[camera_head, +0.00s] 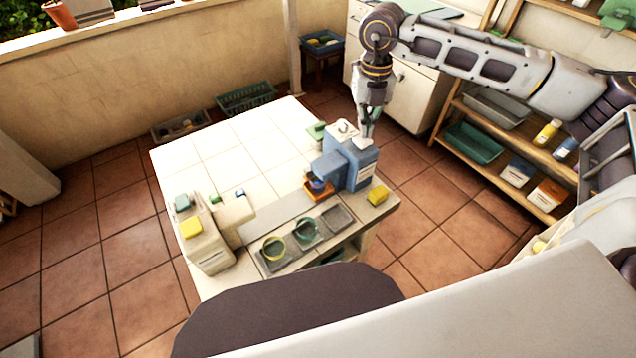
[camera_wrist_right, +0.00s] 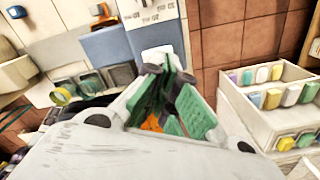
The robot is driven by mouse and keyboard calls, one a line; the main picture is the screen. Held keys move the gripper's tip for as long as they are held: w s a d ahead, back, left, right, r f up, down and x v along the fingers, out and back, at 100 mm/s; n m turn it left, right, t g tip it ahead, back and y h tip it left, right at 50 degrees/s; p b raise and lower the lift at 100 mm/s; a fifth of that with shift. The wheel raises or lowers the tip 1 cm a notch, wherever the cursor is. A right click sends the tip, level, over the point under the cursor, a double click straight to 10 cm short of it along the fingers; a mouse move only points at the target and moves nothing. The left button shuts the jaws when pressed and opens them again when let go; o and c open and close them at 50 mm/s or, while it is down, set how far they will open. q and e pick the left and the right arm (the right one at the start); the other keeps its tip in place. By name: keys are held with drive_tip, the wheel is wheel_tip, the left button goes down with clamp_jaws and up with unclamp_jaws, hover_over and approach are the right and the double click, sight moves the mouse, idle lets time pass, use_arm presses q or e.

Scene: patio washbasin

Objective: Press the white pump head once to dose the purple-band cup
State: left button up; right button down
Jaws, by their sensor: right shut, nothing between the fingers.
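A blue dispenser (camera_head: 347,165) with a white label stands near the right end of the white-tiled counter. Its white pump head (camera_head: 361,143) is on top; a white block at the fingertips in the wrist view (camera_wrist_right: 157,52) looks like the same part. My right gripper (camera_head: 367,132) is shut and empty, fingers pointing down at the pump head. I cannot tell whether they touch it. The purple-band cup (camera_head: 317,184) sits on an orange pad (camera_head: 321,196) under the dispenser's spout, its upper part partly hidden. My left gripper is out of view.
A grey tray holds a yellow-band cup (camera_head: 274,248) and a green-band cup (camera_head: 306,231), with an empty square slot (camera_head: 339,215). A cream dispenser (camera_head: 205,245) stands at the left. The middle tiles are clear. Shelves (camera_head: 480,135) stand right.

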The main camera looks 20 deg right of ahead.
wheel_tip(320, 180, up, 6)
drive_tip(key=shift+f+p, duration=0.15)
drive_tip(key=shift+p, duration=1.1)
idle(0.4)
